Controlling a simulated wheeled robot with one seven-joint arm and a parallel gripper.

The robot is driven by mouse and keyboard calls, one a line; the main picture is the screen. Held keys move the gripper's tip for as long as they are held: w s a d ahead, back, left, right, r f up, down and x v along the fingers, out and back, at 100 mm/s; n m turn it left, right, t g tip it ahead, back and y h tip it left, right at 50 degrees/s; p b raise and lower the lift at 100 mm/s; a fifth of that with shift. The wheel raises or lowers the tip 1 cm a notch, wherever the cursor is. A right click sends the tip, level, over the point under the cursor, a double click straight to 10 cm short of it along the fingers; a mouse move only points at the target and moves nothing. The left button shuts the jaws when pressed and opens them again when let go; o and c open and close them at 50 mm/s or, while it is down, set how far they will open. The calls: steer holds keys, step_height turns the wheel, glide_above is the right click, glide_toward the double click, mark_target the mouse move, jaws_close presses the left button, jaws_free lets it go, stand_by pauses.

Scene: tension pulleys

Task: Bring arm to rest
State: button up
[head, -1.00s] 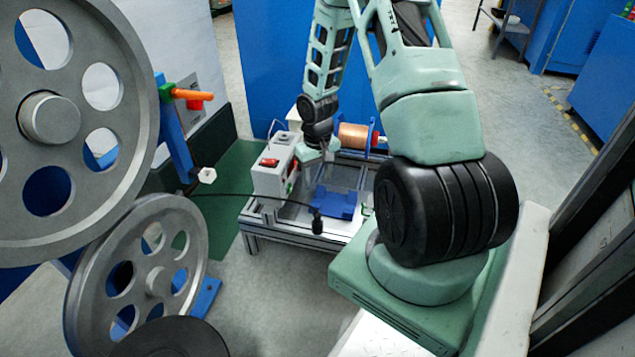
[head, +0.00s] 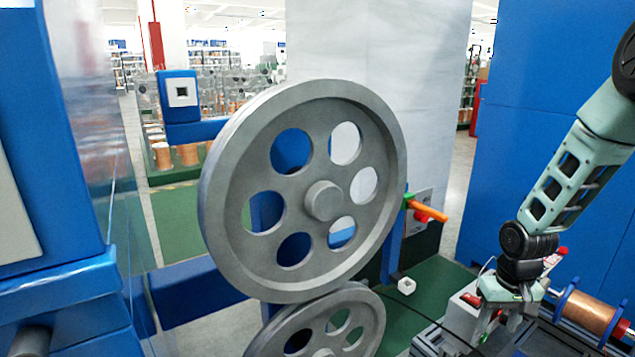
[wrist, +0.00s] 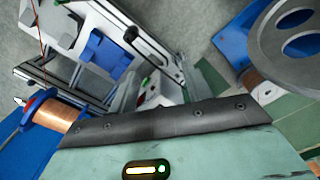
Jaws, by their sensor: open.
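My arm comes in from the right edge of the head view, its forearm sloping down to the wrist. My gripper (head: 499,325) is open and points down beside the control box (head: 462,310) with the red switch. I see nothing held in it. Whether a finger touches the box cannot be told. In the wrist view, the green gripper body with a dark bar fills the bottom and covers part of the scene below.
Two grey pulley wheels (head: 227,190) stand one above the other, left of my arm. A copper spool (head: 590,312) lies right of my gripper; it also shows in the wrist view (wrist: 58,115). A blue block (wrist: 105,55) sits on the metal frame. A blue panel (head: 535,120) stands behind my arm.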

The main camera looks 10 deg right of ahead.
steer(key=s+a+r+n, duration=0.25)
steer(key=a+r, duration=0.35)
steer(key=a, duration=0.5)
steer(key=s+a+r+n, duration=0.25)
steer(key=a+r, duration=0.25)
steer(key=a, duration=0.6)
steer(key=s+a+r+n, duration=0.3)
steer(key=s+a, duration=0.2)
steer(key=s, duration=0.2)
steer(key=s+a+r+n, duration=0.2)
steer(key=s+a+r, duration=0.1)
steer(key=s+a, duration=0.4)
step_height(320, 180, up, 34)
steer(key=d+p, duration=0.1)
steer(key=p, duration=3.3)
steer(key=shift+s+d+y+p, duration=0.15)
steer(key=shift+s+y+p, duration=0.15)
steer(key=shift+s, duration=0.05)
